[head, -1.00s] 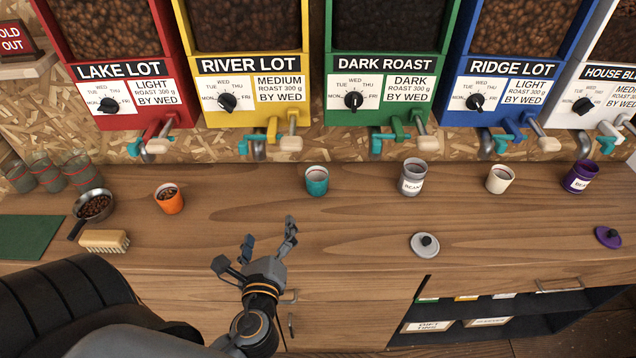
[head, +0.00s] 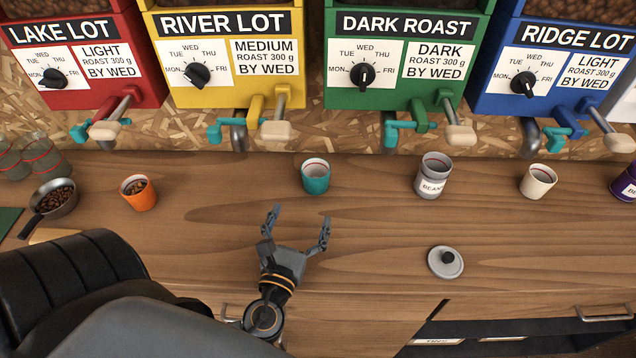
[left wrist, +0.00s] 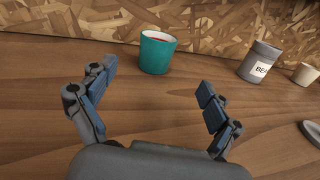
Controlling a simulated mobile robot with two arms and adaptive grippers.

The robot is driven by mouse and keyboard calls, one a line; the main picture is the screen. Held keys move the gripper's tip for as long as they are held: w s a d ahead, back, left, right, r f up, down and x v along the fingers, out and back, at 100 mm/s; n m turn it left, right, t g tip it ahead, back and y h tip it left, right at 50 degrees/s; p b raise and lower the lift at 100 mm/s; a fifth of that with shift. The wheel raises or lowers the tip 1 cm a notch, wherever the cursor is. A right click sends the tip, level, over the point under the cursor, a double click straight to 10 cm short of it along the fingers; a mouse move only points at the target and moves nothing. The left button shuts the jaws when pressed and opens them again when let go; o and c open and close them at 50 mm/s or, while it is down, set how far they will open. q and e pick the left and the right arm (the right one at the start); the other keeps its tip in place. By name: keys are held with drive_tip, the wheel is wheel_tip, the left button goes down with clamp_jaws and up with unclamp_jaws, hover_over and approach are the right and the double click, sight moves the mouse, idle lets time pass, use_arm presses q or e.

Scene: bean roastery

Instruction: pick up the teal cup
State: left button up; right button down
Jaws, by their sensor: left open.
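A gap of bare counter lies between the fingertips and the cup. Its two spread fingers also show in the left wrist view (left wrist: 158,80). My right gripper is not in view.
An orange cup (head: 139,194) of beans stands left, with a scoop (head: 57,200) beyond it. A grey canister (head: 434,177), its lid (head: 445,262) and a cream cup (head: 537,182) are right. Dispenser levers (head: 402,128) hang behind the cup. The counter around the cup is clear.

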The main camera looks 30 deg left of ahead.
sight(313, 181)
use_arm(q)
drive_tip(key=p+x, duration=0.1)
drive_tip(key=x, duration=0.2)
drive_tip(key=p+x, duration=0.1)
drive_tip(key=x, duration=0.3)
drive_tip(key=shift+w+r, duration=0.1)
drive_tip(key=shift+r, duration=0.1)
drive_tip(key=shift+w+a+f, duration=0.1)
drive_tip(key=shift+w+a, duration=0.05)
drive_tip(key=shift+w, duration=0.2)
drive_tip(key=shift+w+a+r+p, duration=0.2)
drive_tip(key=shift+w+a+p, duration=0.05)
drive_tip(key=shift+w+p, duration=0.35)
drive_tip(key=p+x, duration=0.1)
drive_tip(key=x, duration=0.2)
drive_tip(key=shift+w+a, duration=0.15)
drive_tip(key=shift+a, duration=0.05)
drive_tip(key=shift+w+a+f, duration=0.1)
drive_tip(key=shift+w+a, duration=0.05)
drive_tip(key=shift+w, duration=0.2)
drive_tip(key=shift+s, duration=0.1)
drive_tip(key=shift+c, duration=0.4)
drive_tip(key=c, duration=1.2)
